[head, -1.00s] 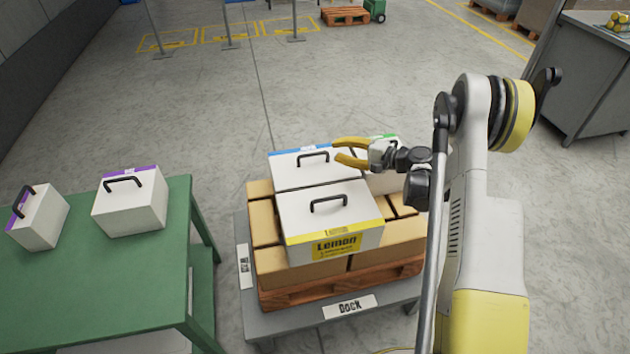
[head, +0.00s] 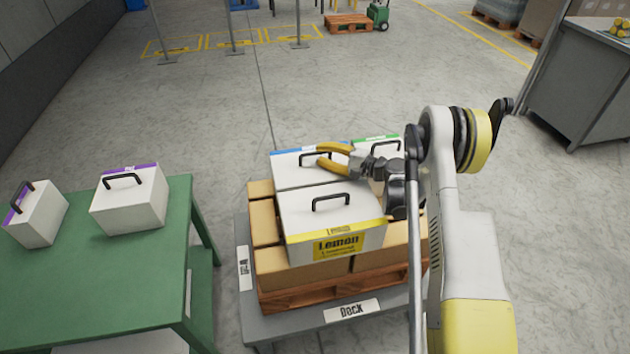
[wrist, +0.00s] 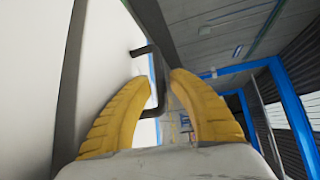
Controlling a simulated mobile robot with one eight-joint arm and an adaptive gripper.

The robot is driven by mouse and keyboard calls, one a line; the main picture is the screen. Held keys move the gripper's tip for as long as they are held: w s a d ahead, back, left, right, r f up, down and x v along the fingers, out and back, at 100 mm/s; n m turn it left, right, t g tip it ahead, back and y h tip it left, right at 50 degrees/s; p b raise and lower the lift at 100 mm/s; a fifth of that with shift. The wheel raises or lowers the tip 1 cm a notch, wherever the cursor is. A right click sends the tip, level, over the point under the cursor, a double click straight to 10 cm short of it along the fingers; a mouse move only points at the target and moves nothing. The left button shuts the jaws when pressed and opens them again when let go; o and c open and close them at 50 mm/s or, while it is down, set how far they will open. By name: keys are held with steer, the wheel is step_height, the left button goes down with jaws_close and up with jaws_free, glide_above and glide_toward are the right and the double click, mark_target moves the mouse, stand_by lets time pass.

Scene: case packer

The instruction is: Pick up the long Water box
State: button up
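A white box with a blue stripe along its far edge (head: 290,170) sits at the back left of the pallet stack; no wording on it is readable. It has a black handle (head: 308,156) on top. My gripper (head: 322,154) is at this handle, with its yellow fingers apart. In the wrist view the white box (wrist: 105,45) fills the left side, and the black handle (wrist: 158,85) shows between the two open fingers (wrist: 158,85). I cannot tell whether a finger touches it.
A yellow-striped Lemon box (head: 325,205) stands in front, and a green-striped box (head: 372,146) to the right, on brown cartons (head: 300,277). A green table (head: 100,285) at left holds two purple-striped boxes (head: 130,210). Open floor lies behind the stack.

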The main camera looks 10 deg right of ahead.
steer(key=shift+x, duration=0.85)
steer(key=shift+r, duration=0.1)
jaws_close()
steer(key=shift+r, duration=0.15)
